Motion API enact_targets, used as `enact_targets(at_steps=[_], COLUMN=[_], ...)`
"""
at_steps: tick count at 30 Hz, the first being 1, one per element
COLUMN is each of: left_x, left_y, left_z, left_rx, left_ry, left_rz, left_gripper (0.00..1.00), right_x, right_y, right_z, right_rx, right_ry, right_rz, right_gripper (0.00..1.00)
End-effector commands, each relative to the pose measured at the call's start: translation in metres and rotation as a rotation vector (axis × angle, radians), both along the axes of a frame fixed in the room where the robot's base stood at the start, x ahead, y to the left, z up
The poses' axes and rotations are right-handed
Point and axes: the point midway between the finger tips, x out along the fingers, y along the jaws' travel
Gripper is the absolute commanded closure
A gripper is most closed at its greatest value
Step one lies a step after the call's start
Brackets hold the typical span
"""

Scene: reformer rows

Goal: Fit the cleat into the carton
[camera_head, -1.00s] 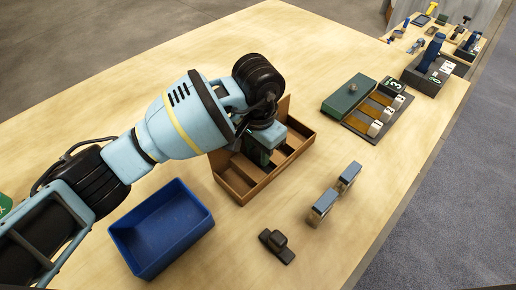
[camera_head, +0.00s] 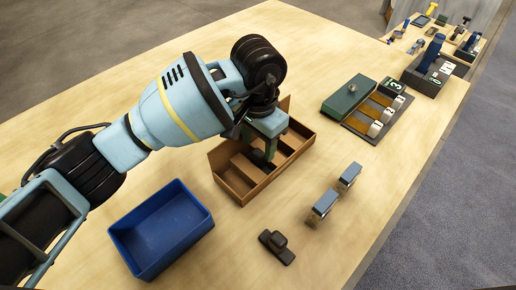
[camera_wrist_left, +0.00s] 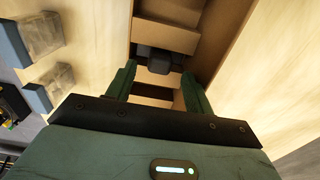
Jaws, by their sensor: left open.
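The brown carton (camera_head: 232,185) is open on the table, divided into compartments by cardboard strips. A dark cleat-like block (camera_wrist_left: 158,60) sits inside it, between dividers; it also shows in the head view (camera_head: 258,158), partly hidden by my gripper. My left gripper (camera_head: 268,152) is over the carton with its green fingers apart. In the left wrist view the gripper (camera_wrist_left: 158,88) has nothing between its fingertips, and the block lies beyond them. A black cleat with a raised knob (camera_head: 278,245) lies on the table in front of the carton. My right gripper is not seen.
A blue bin (camera_head: 160,228) stands left of the carton. Two grey-topped blocks (camera_head: 335,194) stand to the right. A green box with a numbered tray (camera_head: 365,108) is farther back. Bare table lies between them.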

Motion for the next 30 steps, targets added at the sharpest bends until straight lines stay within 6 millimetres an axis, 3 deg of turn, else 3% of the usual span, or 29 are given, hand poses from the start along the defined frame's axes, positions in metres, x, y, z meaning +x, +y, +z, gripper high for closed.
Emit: enact_targets(at_steps=[6,12,18,30], left_x=[0.001,0.001,0.0,0.0], left_y=[0.0,0.0,0.0,0.0], left_z=[0.047,0.075,0.086,0.086], left_rx=[0.0,0.0,0.001,0.0], left_ry=[-0.003,0.0,0.002,0.001], left_rz=[0.0,0.001,0.0,0.0], left_gripper=[0.48,0.48,0.48,0.48], right_x=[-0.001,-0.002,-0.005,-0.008], right_y=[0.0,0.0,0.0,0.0], right_z=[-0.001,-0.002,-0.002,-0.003], right_rx=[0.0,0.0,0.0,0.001], right_ry=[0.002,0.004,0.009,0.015], right_rz=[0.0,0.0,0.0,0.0], right_gripper=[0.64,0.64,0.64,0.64])
